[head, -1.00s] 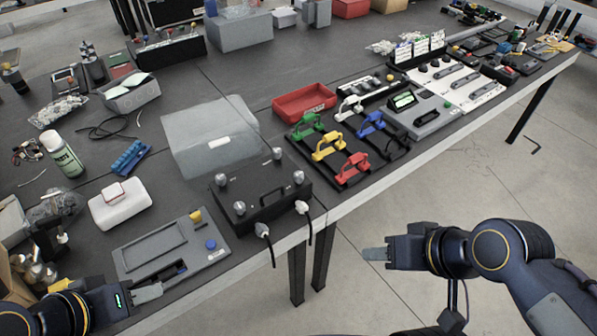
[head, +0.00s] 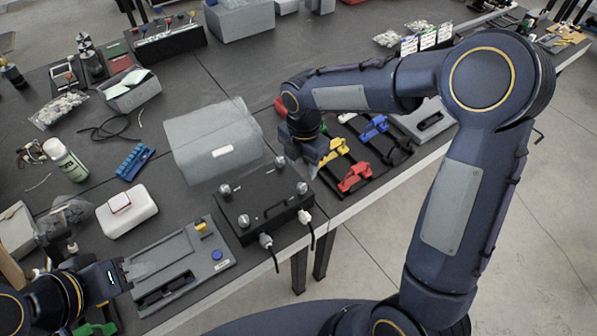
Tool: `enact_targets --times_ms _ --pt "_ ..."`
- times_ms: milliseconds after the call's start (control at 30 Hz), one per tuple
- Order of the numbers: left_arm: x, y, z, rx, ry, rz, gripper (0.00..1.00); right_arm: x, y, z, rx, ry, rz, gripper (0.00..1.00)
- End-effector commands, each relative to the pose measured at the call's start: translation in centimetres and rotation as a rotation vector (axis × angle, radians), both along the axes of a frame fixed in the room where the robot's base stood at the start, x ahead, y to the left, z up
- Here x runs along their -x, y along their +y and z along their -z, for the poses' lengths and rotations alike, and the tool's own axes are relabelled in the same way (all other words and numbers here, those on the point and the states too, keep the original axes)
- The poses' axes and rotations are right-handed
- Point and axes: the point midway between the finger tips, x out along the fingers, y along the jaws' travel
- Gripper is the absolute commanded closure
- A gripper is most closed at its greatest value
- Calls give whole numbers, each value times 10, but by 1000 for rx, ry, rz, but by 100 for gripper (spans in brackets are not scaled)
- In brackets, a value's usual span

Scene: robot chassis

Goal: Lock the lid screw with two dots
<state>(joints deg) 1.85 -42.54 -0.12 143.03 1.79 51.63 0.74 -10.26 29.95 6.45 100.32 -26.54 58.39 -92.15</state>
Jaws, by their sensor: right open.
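A black box (head: 262,212) with several silver lid screws stands near the table's front edge. The screws show at the back left (head: 225,190), front left (head: 243,221), back right (head: 281,162) and front right (head: 302,188). Any dots on them are too small to make out. My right gripper (head: 313,172) is open and points down just beyond the box's right end, close to the right-hand screws. I cannot tell whether it touches one. My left gripper (head: 125,274) is low at the left, by the grey panel; its jaws are unclear.
A translucent grey case (head: 212,135) lies behind the box. Red (head: 354,177) and yellow (head: 334,150) handles stand right of my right gripper. Two white plugs stick out of the box's front. A grey panel (head: 215,262) and white container (head: 128,212) are at the left.

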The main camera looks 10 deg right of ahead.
Motion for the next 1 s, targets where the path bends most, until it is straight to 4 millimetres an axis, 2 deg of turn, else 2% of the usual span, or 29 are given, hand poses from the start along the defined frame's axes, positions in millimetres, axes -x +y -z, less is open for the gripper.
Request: enact_targets --times_ms 167,500,667,900,1000 --pt "0 0 -2 0 0 0 64 -1 1 19 6 7 -24 55" --pt "0 0 -6 0 0 0 64 0 1 69 5 7 -20 55" --pt "0 0 -6 0 0 0 64 -1 1 79 3 4 -20 55" --pt "0 0 -6 0 0 0 64 -1 1 80 2 3 -19 55" --pt "0 0 -6 0 0 0 64 -1 1 79 2 3 -19 66"
